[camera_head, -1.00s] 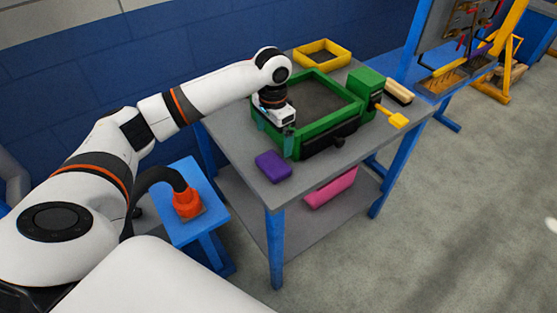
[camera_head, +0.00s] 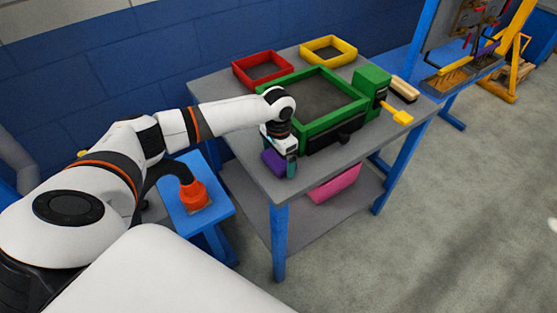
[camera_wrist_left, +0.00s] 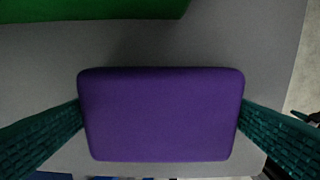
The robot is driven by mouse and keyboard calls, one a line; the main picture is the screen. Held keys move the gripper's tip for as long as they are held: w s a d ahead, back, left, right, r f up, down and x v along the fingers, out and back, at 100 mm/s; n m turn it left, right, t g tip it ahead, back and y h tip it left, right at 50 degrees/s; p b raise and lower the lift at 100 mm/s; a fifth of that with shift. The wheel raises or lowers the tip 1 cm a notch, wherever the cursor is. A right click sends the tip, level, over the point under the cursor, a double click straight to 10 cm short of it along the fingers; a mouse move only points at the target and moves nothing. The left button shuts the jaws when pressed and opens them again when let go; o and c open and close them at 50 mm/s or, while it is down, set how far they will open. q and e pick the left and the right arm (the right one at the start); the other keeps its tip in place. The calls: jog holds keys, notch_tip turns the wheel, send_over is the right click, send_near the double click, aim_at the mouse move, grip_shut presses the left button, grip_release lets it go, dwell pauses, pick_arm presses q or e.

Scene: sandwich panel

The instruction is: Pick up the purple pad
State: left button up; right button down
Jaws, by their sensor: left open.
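The purple pad (camera_head: 274,163) lies on the grey tabletop near the table's front corner, partly hidden by my left gripper in the head view. In the left wrist view the pad (camera_wrist_left: 162,114) fills the middle, a flat block with rounded corners. My left gripper (camera_head: 281,166) is open above the pad. In the wrist view its two teal fingers (camera_wrist_left: 162,122) show at the pad's left and right sides; whether they touch it I cannot tell. My right gripper is not in view.
A green frame press (camera_head: 350,121) stands just behind the pad. Red (camera_head: 238,75) and yellow (camera_head: 305,47) frames lie at the table's back. A pink block (camera_head: 335,184) is on the lower shelf. A blue stand with an orange fitting (camera_head: 193,195) is at the left.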

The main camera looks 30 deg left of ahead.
aim_at(279, 158)
pick_arm(q)
jog(key=c, duration=0.7)
jog(key=shift+r, duration=0.15)
notch_tip(279, 158, up, 10)
